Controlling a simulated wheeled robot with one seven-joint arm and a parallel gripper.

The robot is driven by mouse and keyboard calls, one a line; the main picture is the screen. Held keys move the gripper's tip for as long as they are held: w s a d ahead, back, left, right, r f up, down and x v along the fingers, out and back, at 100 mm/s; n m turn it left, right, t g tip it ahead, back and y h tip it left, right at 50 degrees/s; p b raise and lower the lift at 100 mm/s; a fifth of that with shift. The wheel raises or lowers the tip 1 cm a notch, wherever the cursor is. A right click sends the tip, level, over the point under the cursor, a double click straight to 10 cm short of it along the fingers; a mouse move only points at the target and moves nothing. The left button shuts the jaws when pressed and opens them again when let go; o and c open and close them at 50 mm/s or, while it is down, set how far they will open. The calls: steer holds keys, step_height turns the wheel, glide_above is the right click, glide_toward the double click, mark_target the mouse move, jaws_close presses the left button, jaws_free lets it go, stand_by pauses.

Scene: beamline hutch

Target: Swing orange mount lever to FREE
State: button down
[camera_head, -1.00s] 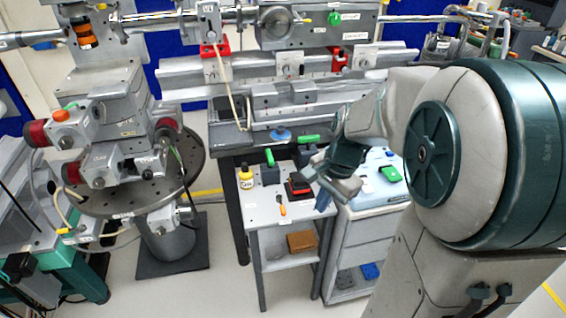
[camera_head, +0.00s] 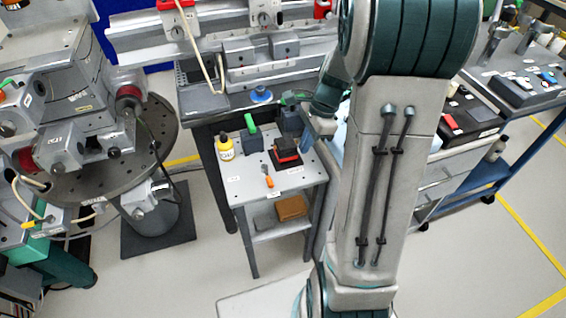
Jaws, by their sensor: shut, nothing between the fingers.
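A small orange-handled piece (camera_head: 269,181) sits near the front of the small grey table (camera_head: 240,188), beside white labels. It is too small to tell whether this is the mount lever, and I cannot read FREE anywhere. My arm hides what lies behind and to the right of the gripper.
A yellow bottle (camera_head: 226,148) and a green-handled block (camera_head: 252,136) stand on the table. A brown block (camera_head: 291,208) lies on the shelf below. A round perforated plate (camera_head: 105,187) with instruments is at left. A grey bench (camera_head: 205,103) stands behind.

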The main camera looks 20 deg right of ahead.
mark_target(267, 177)
steer(key=b+x, duration=0.1)
steer(key=x, duration=0.9)
steer(key=shift+a, duration=0.2)
steer(key=a, duration=0.3)
steer(key=shift+a+f, duration=0.1)
steer(key=shift+a, duration=0.05)
steer(key=shift+a+f, duration=0.1)
steer(key=shift+a, duration=0.15)
